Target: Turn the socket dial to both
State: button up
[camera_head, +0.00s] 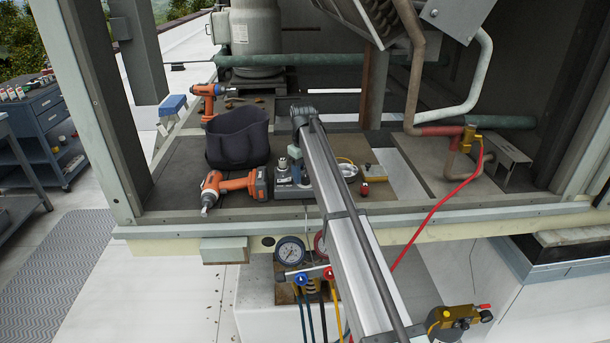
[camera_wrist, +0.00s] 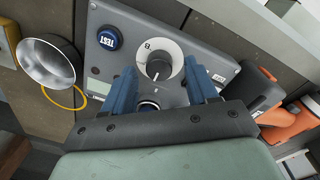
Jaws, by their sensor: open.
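The socket dial (camera_wrist: 157,69) is a round white and grey knob on a grey panel (camera_wrist: 104,75) in the wrist view. A dark mark on the knob points toward the lower edge of the picture. Small labels surround it, too small to read surely. My gripper (camera_wrist: 160,68) is open, its two blue fingers on either side of the dial; I cannot tell whether they touch it. In the head view the grey socket box (camera_head: 284,190) sits on the deck beneath the end of my arm, which hides part of it.
A blue TEST button (camera_wrist: 110,38) is on the panel, and a metal bowl-like part (camera_wrist: 48,62) lies beside it. An orange drill (camera_head: 232,184) lies close to the box, with a dark bag (camera_head: 236,140) behind. Gauges (camera_head: 290,251) hang below the deck's front edge.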

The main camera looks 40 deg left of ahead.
jog(key=shift+f, duration=0.5)
jog(key=shift+c, duration=0.4)
jog(key=c, duration=1)
jog(key=shift+m, duration=0.4)
jog(key=m, duration=0.5)
jog(key=shift+m, duration=0.3)
jog(key=m, duration=0.5)
jog(key=shift+w, duration=0.1)
jog(key=shift+m, duration=0.3)
